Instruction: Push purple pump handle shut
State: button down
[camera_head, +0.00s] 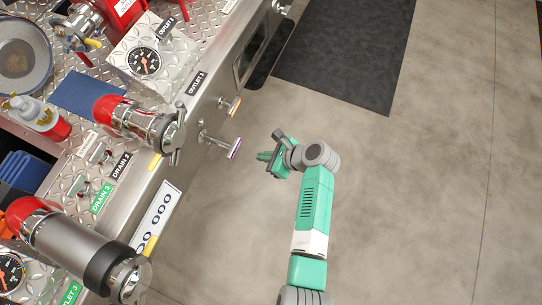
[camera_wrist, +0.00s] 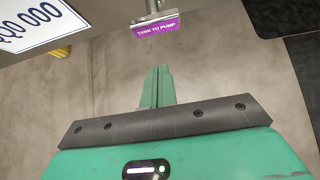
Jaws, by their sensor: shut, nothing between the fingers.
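The purple pump handle (camera_head: 235,148) sticks out from the metal bumper panel on a short silver rod, so it stands pulled out. In the wrist view its purple label, reading "TANK TO PUMP" (camera_wrist: 156,30), is near the top centre, ahead of my fingers. My gripper (camera_head: 262,156) is shut and empty, just right of the handle in the head view, with a small gap between them. In the wrist view my green fingers (camera_wrist: 157,84) are together and point toward the handle without seeming to touch it.
An orange-labelled handle (camera_head: 234,104) sits on the panel above the purple one. A capped silver and red outlet (camera_head: 140,124) juts out at left. A plate with zeros (camera_head: 157,219) is on the bumper below. Open concrete floor and a dark mat (camera_head: 345,50) lie right.

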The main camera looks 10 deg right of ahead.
aim_at(224, 144)
jog(key=w+a+f+b, duration=0.2)
jog(key=w+a+b, duration=0.1)
jog(key=w+a, duration=0.1)
jog(key=shift+a+f, duration=0.35)
jog(key=shift+a, duration=0.45)
jog(key=shift+w, duration=0.1)
jog(key=w+a, duration=0.1)
jog(key=a, duration=0.1)
jog(key=w+a, duration=0.1)
jog(key=a, duration=0.1)
jog(key=w+a, duration=0.2)
jog(key=shift+w, duration=0.1)
